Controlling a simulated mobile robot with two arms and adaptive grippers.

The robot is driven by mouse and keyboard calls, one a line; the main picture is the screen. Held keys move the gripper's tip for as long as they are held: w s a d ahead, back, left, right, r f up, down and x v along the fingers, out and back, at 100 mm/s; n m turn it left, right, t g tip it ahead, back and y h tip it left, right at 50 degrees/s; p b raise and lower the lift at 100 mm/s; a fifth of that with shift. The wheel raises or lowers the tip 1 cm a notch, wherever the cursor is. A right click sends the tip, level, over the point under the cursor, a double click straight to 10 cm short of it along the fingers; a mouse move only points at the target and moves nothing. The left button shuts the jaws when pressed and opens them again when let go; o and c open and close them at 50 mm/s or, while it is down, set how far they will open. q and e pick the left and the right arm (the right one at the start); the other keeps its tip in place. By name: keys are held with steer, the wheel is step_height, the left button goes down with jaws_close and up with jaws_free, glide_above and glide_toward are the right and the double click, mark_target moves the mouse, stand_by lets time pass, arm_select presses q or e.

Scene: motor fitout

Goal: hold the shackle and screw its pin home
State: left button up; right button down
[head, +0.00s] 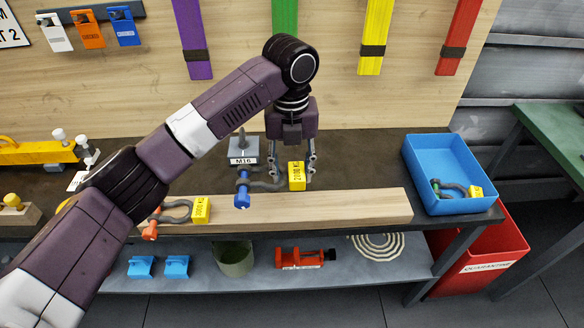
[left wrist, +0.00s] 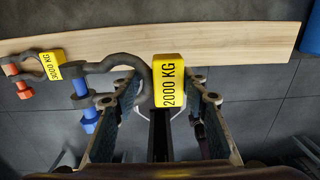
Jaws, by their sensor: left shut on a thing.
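A dark grey shackle (head: 268,184) with a blue pin (head: 242,190) and a yellow 2000 KG tag (head: 297,176) is at the wooden beam. My left gripper (head: 292,173) points down and is shut on this shackle at its bow end, near the tag. In the left wrist view the shackle (left wrist: 128,61) lies between the fingers, with the tag (left wrist: 168,82) in front. The blue pin (left wrist: 81,86) stands out to the left of the fingers, with blue also showing lower down. How deep the pin sits cannot be told. My right gripper is not in view.
The wooden beam (head: 350,207) lies along the bench front. An orange-pinned shackle (head: 178,212) is left on it. A grey M16 block (head: 243,150) stands behind. A blue bin (head: 455,160) at right holds a green-pinned shackle (head: 452,187). A red bin (head: 490,250) stands below.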

arm_select(q)
steer(key=shift+f, duration=0.2)
steer(key=shift+f, duration=0.7)
steer(key=shift+f+b, duration=0.4)
steer(key=shift+f, duration=0.3)
steer(key=shift+f, duration=0.75)
steer(key=shift+f, duration=0.3)
steer(key=shift+f+b, duration=0.4)
steer(key=shift+f, duration=0.7)
steer(key=shift+f+b, duration=0.35)
steer(key=shift+f, duration=0.35)
steer(key=shift+f+b, duration=0.35)
steer(key=shift+f, duration=0.7)
